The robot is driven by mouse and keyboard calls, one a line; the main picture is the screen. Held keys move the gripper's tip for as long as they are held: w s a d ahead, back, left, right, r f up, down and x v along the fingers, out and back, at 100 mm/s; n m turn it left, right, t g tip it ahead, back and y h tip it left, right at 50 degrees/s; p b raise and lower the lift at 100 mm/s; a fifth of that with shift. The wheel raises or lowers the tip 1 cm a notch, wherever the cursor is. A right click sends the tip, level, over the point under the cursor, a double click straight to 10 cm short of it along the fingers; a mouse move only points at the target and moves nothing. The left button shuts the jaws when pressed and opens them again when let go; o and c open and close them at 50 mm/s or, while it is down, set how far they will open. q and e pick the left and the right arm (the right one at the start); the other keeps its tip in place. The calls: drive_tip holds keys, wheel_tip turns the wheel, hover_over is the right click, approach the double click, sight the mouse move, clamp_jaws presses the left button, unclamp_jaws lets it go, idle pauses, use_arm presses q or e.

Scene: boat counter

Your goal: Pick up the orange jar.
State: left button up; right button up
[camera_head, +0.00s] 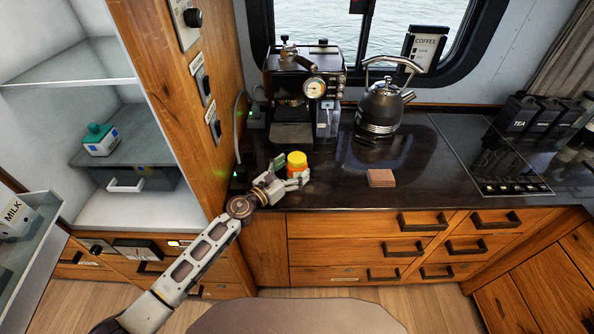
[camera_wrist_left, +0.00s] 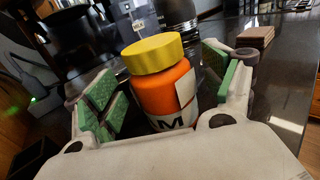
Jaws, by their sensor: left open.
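The orange jar (camera_head: 297,163) with a yellow lid stands upright on the dark counter, in front of the coffee machine. In the left wrist view the jar (camera_wrist_left: 164,90) shows its orange body, a white label and the yellow lid. My left gripper (camera_head: 290,178) is open around the jar. In the left wrist view its green finger pads (camera_wrist_left: 165,95) stand on either side of the jar with small gaps beside it. The jar's lower part is hidden behind the gripper body. My right gripper is not in view.
The coffee machine (camera_head: 299,95) stands behind the jar and a kettle (camera_head: 381,108) to its right. Brown coasters (camera_head: 381,178) lie on the counter (camera_head: 335,183), which is clear between them and the jar. An open fridge with a milk carton (camera_head: 16,216) is at left.

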use_arm(q)
drive_tip(key=shift+x, duration=1.05)
drive_tip(key=shift+c, duration=0.3)
drive_tip(key=c, duration=1.4)
drive_tip(key=shift+w+r, duration=0.1)
drive_tip(key=shift+r, duration=0.15)
